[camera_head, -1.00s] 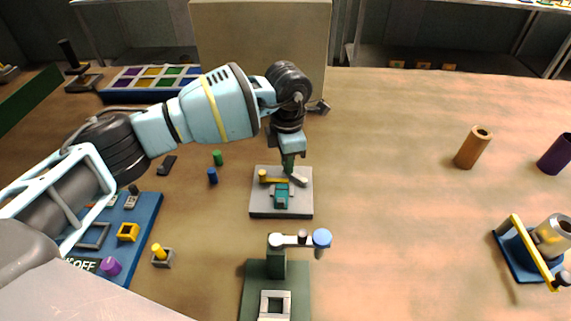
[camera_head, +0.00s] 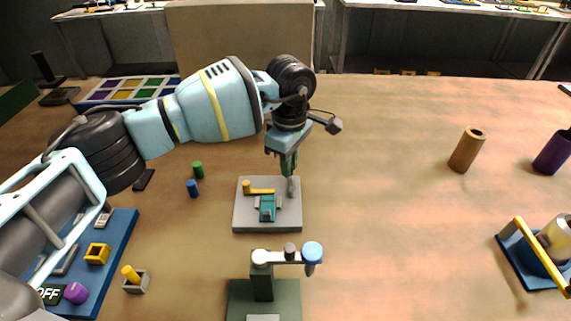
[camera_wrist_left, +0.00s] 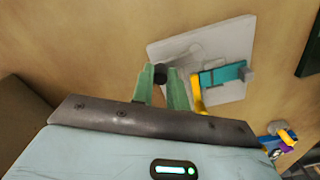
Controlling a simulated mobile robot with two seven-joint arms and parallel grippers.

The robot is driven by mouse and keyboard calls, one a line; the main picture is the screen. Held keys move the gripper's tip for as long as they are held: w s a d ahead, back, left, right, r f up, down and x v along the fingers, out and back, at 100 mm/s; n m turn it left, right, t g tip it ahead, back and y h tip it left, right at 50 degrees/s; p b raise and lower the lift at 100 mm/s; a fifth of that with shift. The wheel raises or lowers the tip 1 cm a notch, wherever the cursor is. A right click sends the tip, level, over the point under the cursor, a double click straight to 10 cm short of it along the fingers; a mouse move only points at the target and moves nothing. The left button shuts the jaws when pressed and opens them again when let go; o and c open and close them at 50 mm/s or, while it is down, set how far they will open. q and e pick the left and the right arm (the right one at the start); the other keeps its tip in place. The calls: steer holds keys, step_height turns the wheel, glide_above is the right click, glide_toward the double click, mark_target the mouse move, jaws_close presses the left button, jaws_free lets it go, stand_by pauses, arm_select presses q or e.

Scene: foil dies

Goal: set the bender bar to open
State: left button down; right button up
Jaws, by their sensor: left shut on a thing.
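The bender is a light grey plate (camera_head: 245,222) with a teal block (camera_head: 267,209) and a yellow bar (camera_head: 261,191), which I take as the bender bar. The bar runs right from a yellow post at the plate's left. My left gripper (camera_head: 289,170) points down over the plate's back right part. In the left wrist view its green fingers (camera_wrist_left: 162,78) are shut on a small dark knob (camera_wrist_left: 160,74). How the knob joins the yellow bar (camera_wrist_left: 197,94) is hidden. A pale grey upright piece (camera_head: 291,187) stands under the fingertips. My right gripper is not in view.
Small green (camera_head: 198,170) and blue (camera_head: 193,188) cylinders stand left. A blue board (camera_head: 118,232) lies further left. The table right of the plate is clear up to a brown cylinder (camera_head: 467,150).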

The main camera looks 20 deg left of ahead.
arm_select(q)
steer(key=shift+w+d+m, duration=0.1)
steer(key=shift+d+m, duration=0.1)
steer(key=shift+m, duration=0.3)
steer(key=c, duration=1.4)
jaws_free()
steer(key=shift+r, duration=0.1)
steer(key=shift+r+b, duration=0.3)
steer(key=shift+r, duration=3.55)
steer(key=shift+r, duration=0.1)
